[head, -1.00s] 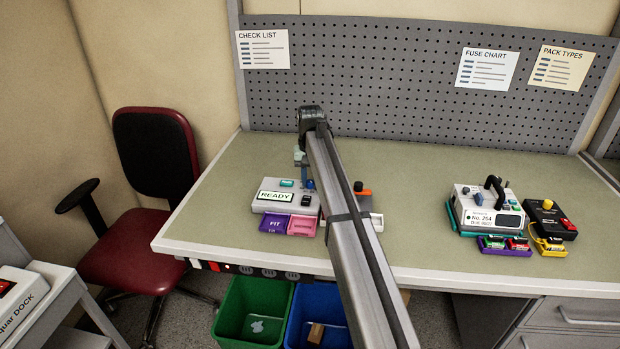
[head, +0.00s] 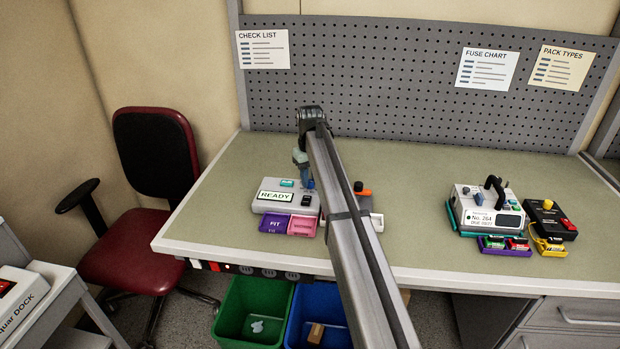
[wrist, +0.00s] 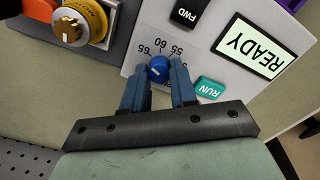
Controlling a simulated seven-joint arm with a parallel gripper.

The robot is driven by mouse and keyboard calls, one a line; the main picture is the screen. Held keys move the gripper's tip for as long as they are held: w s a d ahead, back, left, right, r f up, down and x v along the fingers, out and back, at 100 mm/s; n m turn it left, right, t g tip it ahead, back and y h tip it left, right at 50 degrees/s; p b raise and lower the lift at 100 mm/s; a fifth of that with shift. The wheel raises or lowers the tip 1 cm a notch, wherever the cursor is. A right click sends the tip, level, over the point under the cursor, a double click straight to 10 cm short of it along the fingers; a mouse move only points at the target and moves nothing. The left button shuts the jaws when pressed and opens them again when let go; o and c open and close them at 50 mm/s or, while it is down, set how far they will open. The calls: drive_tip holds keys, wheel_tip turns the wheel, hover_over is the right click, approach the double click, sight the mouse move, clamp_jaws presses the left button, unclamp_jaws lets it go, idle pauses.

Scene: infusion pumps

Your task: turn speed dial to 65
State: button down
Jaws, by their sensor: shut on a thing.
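The speed dial (wrist: 159,68) is a small blue round knob on a pale pump panel, with a printed scale of 50, 55, 60 and 65 around it. A light mark shows on the knob, but I cannot read exactly which number it points to. My gripper (wrist: 160,72) has its two blue fingers on either side of the knob, shut on it. In the head view, my gripper (head: 305,178) is down at the pump (head: 268,207), whose screen reads READY. My arm hides part of the pump's right side.
A green RUN button (wrist: 210,88) sits close beside the right finger. Purple and pink trays (head: 302,226) stand in front of the pump.

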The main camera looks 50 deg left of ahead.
sight(310, 181)
drive_tip(key=c, duration=0.9)
unclamp_jaws()
drive_tip(key=shift+r, duration=0.1)
wheel_tip(310, 181, up, 14)
drive_tip(key=shift+f, duration=0.15)
